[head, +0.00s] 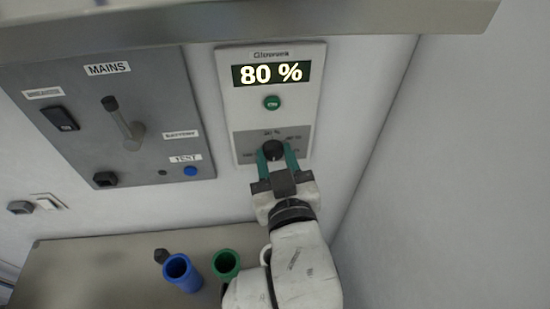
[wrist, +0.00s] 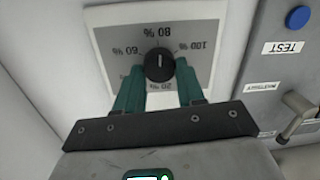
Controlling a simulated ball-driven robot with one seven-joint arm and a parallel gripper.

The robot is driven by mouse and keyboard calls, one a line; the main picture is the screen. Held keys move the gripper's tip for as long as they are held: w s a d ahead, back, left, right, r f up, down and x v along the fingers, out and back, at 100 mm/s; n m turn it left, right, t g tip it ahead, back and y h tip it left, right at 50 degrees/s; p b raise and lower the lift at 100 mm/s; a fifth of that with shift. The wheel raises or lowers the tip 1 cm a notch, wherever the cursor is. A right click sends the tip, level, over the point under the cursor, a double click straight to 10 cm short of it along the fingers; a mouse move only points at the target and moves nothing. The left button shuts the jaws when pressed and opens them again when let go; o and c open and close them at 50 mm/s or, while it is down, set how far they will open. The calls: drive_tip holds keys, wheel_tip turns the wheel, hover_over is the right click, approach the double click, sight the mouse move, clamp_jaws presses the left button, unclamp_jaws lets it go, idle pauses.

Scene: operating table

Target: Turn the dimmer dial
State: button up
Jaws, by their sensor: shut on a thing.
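The dimmer dial (head: 272,150) is a round black knob on the lower grey part of a white wall panel (head: 228,112). The panel's display (head: 271,74) reads 80 %. My gripper (head: 275,158) reaches up from below with its green fingers on either side of the dial, shut on it. In the wrist view the dial (wrist: 159,66) sits between the fingertips (wrist: 160,76). Its white mark points up toward the 80 % label (wrist: 159,31). Labels for 20, 60 and 100 % also show there, partly around the fingers.
A green button (head: 272,102) sits above the dial. A grey MAINS panel (head: 150,90) with a lever (head: 125,125) is to the left. Below are a blue cup (head: 180,270) and a green cup (head: 226,264) on a table (head: 90,270). A shelf edge (head: 330,17) overhangs the panel.

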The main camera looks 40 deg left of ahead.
drive_tip(key=m, duration=0.5)
drive_tip(key=shift+w+d+f, duration=0.1)
drive_tip(key=shift+f, duration=0.2)
drive_tip(key=m, duration=0.5)
drive_tip(key=shift+f+m+y, duration=0.15)
drive_tip(key=shift+m+y, duration=0.15)
drive_tip(key=shift+y, duration=0.1)
drive_tip(key=o, duration=1)
drive_tip(key=shift+o, duration=0.2)
drive_tip(key=b+v, duration=0.2)
drive_tip(key=v, duration=0.8)
drive_tip(key=shift+d+b, duration=0.35)
drive_tip(key=shift+d, duration=0.05)
